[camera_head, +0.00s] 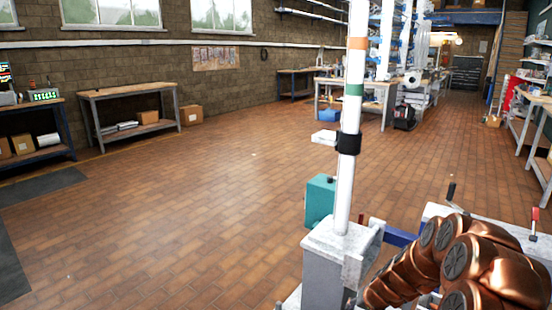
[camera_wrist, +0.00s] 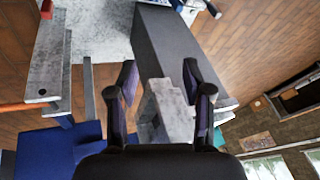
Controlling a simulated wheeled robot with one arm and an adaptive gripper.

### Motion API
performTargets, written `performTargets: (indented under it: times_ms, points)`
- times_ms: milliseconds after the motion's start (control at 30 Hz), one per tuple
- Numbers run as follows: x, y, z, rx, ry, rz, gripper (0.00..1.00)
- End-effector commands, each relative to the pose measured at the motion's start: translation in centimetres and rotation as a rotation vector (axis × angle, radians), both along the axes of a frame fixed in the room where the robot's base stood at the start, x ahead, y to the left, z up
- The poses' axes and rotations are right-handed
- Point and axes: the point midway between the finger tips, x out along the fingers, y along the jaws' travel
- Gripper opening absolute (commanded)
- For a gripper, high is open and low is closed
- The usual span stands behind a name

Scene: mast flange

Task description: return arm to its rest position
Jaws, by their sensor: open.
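My gripper (camera_wrist: 159,66) shows in the wrist view with its two dark fingers spread apart and nothing between them. Behind the fingers is a grey block-like structure (camera_wrist: 168,105). In the head view my copper-coloured arm is folded at the lower right, and my gripper cannot be made out there. A white mast (camera_head: 345,185) with an orange band, a green band and a black collar (camera_head: 348,144) stands upright on a grey base (camera_head: 335,262), left of my arm. A small white plate sticks out left of the collar.
A teal box (camera_head: 320,198) is beside the mast's foot. A pale bench top (camera_head: 480,225) with red-handled and black-handled upright parts lies behind my arm. A wooden workbench (camera_head: 128,90) stands along the left wall. The brick floor (camera_head: 180,205) left of the mast is clear.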

Motion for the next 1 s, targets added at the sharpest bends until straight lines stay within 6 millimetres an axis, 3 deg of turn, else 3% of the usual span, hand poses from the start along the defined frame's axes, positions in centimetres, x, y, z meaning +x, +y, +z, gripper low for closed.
performTargets:
  times_ms: [33,100,267,500,733,1000]
  points:
    - [-0.5,1.2,2.7,0.011,0.003,0.029,0.50]
    - [-1.4,2.7,5.3,0.023,0.012,0.066,0.50]
    - [-4.2,5.7,10.8,0.046,0.046,0.146,0.50]
    - [-9.5,9.0,18.2,0.051,0.111,0.253,0.50]
    - [-15.6,10.9,24.3,0.031,0.190,0.333,0.50]
    - [-23.3,11.3,30.7,-0.022,0.290,0.393,0.50]
